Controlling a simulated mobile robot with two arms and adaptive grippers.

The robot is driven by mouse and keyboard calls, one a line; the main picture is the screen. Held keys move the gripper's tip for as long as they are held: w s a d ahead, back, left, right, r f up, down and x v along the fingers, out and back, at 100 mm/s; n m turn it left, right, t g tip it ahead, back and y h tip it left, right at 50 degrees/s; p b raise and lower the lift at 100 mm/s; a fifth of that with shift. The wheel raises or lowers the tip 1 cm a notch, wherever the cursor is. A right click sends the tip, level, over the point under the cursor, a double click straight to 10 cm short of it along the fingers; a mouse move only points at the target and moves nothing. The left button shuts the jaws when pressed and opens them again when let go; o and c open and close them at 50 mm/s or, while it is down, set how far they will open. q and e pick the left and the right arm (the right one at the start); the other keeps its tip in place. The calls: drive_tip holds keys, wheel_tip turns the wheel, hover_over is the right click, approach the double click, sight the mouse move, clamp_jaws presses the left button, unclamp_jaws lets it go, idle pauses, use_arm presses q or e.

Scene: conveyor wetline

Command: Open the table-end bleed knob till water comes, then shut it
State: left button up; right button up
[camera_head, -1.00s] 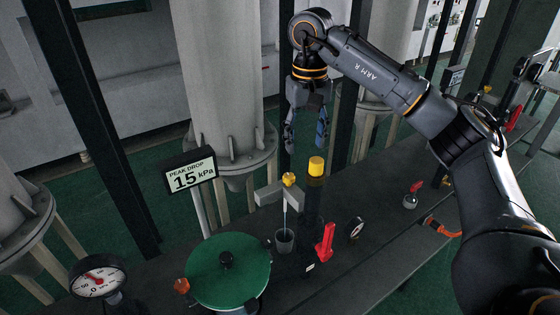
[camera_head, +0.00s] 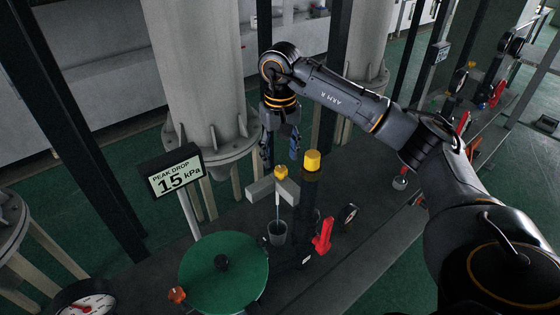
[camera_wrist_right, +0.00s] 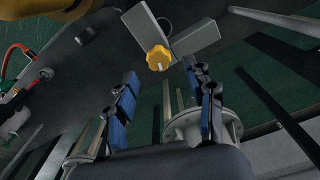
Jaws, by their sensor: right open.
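The yellow bleed knob (camera_head: 281,172) sits on a grey block (camera_head: 262,189) at the table end. It also shows in the right wrist view (camera_wrist_right: 158,58), with a pale mark on its face. My right gripper (camera_head: 280,156) is open and empty, just above and behind the knob in the head view. In the wrist view its blue-padded fingers (camera_wrist_right: 165,95) stand apart, with the knob beyond their tips, not between them. A thin pale line (camera_head: 277,207) runs from the block down to a grey cup (camera_head: 277,233); I cannot tell whether it is water or a tube. My left gripper is out of view.
A dark post with a yellow cap (camera_head: 312,161) stands close right of the knob. Nearby are a red lever (camera_head: 323,236), a small gauge (camera_head: 348,217) and a green round lid (camera_head: 224,273). A display (camera_head: 174,173) reads "PEAK DROP 15 kPa". A large grey column (camera_head: 198,70) stands behind.

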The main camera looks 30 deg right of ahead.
sight(281, 168)
drive_tip(key=shift+s+f+p, duration=0.2)
drive_tip(key=shift+f+p, duration=0.1)
drive_tip(key=shift+f, duration=1.4)
drive_tip(key=shift+w+f, duration=0.1)
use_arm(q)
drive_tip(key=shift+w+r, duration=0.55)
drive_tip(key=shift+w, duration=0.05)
use_arm(e)
clamp_jaws()
